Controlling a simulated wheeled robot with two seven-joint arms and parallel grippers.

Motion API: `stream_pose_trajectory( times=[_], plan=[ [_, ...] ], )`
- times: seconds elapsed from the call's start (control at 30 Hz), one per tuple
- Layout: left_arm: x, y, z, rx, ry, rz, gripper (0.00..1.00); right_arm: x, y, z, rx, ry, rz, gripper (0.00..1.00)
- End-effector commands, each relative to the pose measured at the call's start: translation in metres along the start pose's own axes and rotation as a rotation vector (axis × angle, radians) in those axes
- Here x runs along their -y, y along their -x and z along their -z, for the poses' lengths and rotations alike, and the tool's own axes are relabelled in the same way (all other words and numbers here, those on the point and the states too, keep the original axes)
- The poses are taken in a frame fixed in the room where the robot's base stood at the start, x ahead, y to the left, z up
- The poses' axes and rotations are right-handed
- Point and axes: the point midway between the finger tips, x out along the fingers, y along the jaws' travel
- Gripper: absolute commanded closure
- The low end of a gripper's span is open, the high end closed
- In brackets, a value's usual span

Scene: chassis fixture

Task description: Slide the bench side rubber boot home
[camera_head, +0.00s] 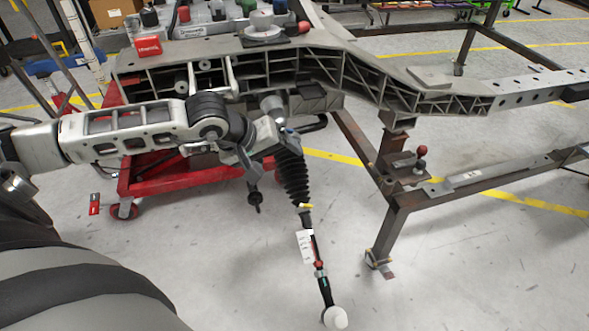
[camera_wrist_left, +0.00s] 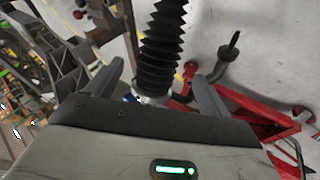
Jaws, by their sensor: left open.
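The black ribbed rubber boot (camera_head: 292,172) hangs slanting down from the grey chassis casting in the head view. A thin tie rod (camera_head: 318,262) with a white tag runs on below it. My left gripper (camera_head: 266,138) is at the boot's upper end, under the casting. In the left wrist view, my left gripper (camera_wrist_left: 154,72) is open, with one finger on each side of the boot (camera_wrist_left: 161,35) near a pale collar (camera_wrist_left: 152,98). I cannot tell whether either finger touches it. The gripper and arm partly hide the boot's upper end. My right gripper is out of view.
The chassis frame (camera_head: 350,75) spans the top, above a red wheeled cart (camera_head: 165,185). A brown steel stand (camera_head: 390,215) with a red-knobbed clamp (camera_head: 421,152) is to the right. The floor around the rod's lower end is clear.

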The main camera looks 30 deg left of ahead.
Motion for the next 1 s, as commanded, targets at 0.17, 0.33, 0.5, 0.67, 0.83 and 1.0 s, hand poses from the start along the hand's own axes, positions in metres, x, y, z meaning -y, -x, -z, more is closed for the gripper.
stream_pose_trajectory(
  times=[0.17, 0.33, 0.5, 0.67, 0.83, 1.0],
  plan=[
    [-0.001, -0.041, -0.001, 0.003, 0.004, -0.003, 0.19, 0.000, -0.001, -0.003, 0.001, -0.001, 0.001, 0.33],
    [-0.001, -0.071, -0.001, 0.002, 0.003, -0.002, 0.19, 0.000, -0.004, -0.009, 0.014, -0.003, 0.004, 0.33],
    [0.000, -0.087, -0.001, 0.001, 0.001, -0.001, 0.19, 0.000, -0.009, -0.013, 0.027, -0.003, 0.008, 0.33],
    [0.000, -0.092, -0.001, 0.001, -0.001, 0.000, 0.19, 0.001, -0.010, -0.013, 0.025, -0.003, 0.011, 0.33],
    [0.000, -0.092, -0.001, 0.001, -0.001, 0.000, 0.19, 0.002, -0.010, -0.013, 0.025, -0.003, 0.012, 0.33],
    [0.000, -0.092, -0.001, 0.001, 0.000, 0.000, 0.55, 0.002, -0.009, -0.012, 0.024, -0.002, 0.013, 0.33]
  ],
)
